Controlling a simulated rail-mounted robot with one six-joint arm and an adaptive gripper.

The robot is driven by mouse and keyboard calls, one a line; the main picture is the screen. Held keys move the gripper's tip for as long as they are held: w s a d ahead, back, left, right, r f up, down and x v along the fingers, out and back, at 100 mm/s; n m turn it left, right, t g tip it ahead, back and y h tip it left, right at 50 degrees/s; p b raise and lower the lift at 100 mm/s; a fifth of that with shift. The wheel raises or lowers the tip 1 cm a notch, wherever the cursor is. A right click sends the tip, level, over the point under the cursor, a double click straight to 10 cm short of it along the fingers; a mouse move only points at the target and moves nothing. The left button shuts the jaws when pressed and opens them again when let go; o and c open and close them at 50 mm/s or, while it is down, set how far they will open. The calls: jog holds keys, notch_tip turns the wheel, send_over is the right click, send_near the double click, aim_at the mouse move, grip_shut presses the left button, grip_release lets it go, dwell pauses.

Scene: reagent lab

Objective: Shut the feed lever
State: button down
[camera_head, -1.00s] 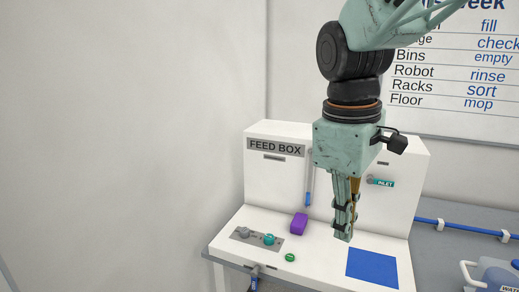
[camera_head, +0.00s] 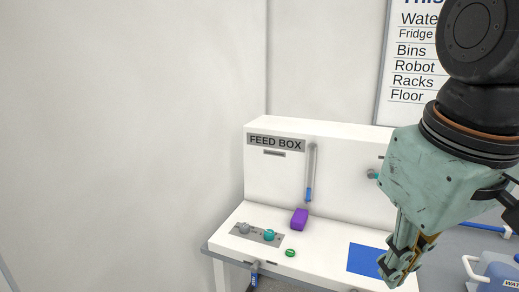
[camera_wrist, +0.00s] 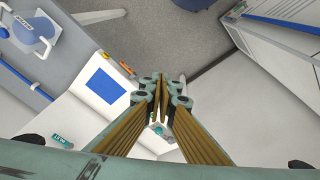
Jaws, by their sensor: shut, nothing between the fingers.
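The white feed box (camera_head: 340,175) stands on a bench, with a "FEED BOX" label (camera_head: 276,143). No lever is labelled as the feed lever. A small lever with a blue handle (camera_head: 254,280) hangs at the bench's front edge. A teal inlet fitting (camera_head: 373,175) on the box's face is partly hidden by my arm; its tag (camera_wrist: 60,142) shows in the wrist view. My gripper (camera_head: 392,276) is shut and empty, pointing down near the right of the blue square, apart from the hanging lever. The gripper also shows in the wrist view (camera_wrist: 162,88).
A purple block (camera_head: 299,219), a panel with grey and teal knobs (camera_head: 258,235), a green ring (camera_head: 290,253) and a blue square (camera_head: 366,259) are on the bench top. A vertical tube (camera_head: 311,170) runs up the box. A water container (camera_head: 497,275) stands at the right.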

jog(key=s+f+m+t+b, duration=0.1)
jog(key=s+f+m, duration=0.1)
jog(key=s, duration=0.4)
jog(key=shift+s+d+m, duration=0.25)
jog(key=shift+d+m, duration=0.05)
jog(key=shift+m, duration=0.4)
jog(key=c, duration=3.4)
grip_release()
jog(key=shift+c, duration=0.2)
